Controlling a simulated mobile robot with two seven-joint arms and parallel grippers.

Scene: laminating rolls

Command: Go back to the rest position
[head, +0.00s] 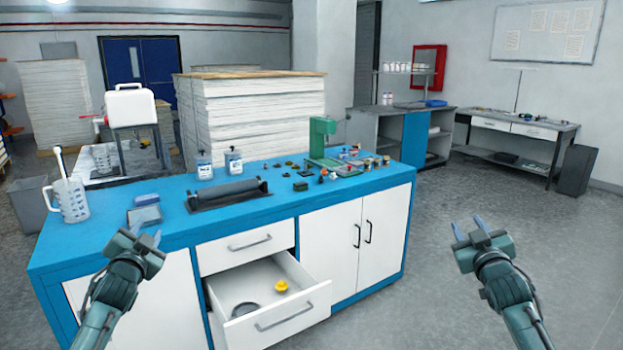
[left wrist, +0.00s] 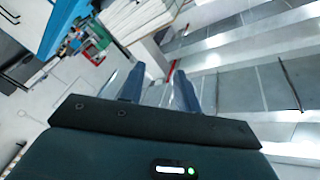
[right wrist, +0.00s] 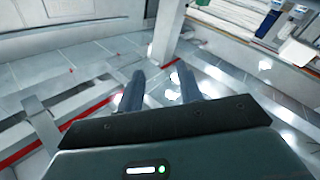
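My left gripper (head: 147,236) is raised in front of the left part of the blue workbench, clear of it. In the left wrist view its two fingers (left wrist: 160,90) stand apart with nothing between them. My right gripper (head: 468,228) is raised over the floor to the right of the workbench. In the right wrist view its fingers (right wrist: 161,90) are also apart and empty. Neither gripper touches anything.
The blue-topped workbench (head: 110,205) has an open lower drawer (head: 262,275) holding a yellow object (head: 281,287) and a grey ring (head: 245,309). A black roller (head: 228,193) lies on top. The floor at right (head: 420,310) is clear.

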